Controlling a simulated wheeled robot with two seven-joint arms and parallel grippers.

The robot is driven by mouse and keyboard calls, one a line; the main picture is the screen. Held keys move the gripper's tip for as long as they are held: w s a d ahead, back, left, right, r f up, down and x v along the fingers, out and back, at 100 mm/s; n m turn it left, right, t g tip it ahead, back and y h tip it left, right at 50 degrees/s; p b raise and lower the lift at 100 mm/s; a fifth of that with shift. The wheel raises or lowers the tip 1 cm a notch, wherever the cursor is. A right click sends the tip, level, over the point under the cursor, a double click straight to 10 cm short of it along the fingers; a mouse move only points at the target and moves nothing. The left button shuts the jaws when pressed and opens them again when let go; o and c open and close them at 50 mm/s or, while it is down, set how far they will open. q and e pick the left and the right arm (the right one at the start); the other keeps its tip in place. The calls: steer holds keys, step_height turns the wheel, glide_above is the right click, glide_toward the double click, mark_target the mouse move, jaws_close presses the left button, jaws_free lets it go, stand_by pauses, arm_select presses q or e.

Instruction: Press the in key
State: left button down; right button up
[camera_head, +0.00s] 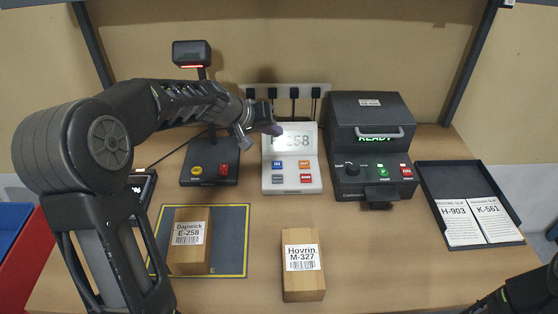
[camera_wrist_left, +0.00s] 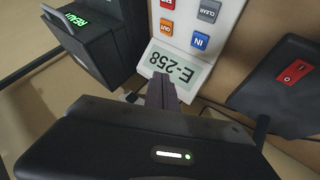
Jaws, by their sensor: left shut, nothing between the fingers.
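The white key console (camera_head: 292,185) stands at the middle back of the table, its display (camera_head: 293,140) partly covered by my gripper and reading E-258 in the wrist view (camera_wrist_left: 172,68). The blue IN key (camera_head: 277,164) is at the upper left of its keys; it also shows in the left wrist view (camera_wrist_left: 200,41). The orange OUT key (camera_head: 304,164) is beside it, with a grey CLEAR key (camera_head: 278,179) and a red key (camera_head: 305,178) below. My left gripper (camera_head: 273,130) is shut and empty, over the display, short of the IN key. Contact is not visible.
A scanner stand (camera_head: 210,168) is left of the console and a black printer-like machine (camera_head: 370,125) right of it. Boxes E-258 (camera_head: 188,248), on a mat (camera_head: 229,235), and M-327 (camera_head: 303,283) lie in front. A slip tray (camera_head: 455,177) is at right.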

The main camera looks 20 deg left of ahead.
arm_select(q)
steer(key=b, duration=0.7)
glide_above(275, 166)
step_height(275, 166, down, 8)
steer(key=shift+f, duration=0.1)
steer(key=shift+f+b, duration=0.35)
steer(key=shift+f, duration=0.05)
steer(key=shift+f, duration=0.1)
stand_by(1.4)
steer(key=shift+f+b, duration=0.3)
steer(key=shift+b, duration=0.3)
steer(key=shift+f+b, duration=0.4)
steer(key=shift+b, duration=0.05)
stand_by(0.5)
steer(key=shift+r, duration=0.15)
steer(key=shift+r+p, duration=0.5)
steer(key=shift+r, duration=0.2)
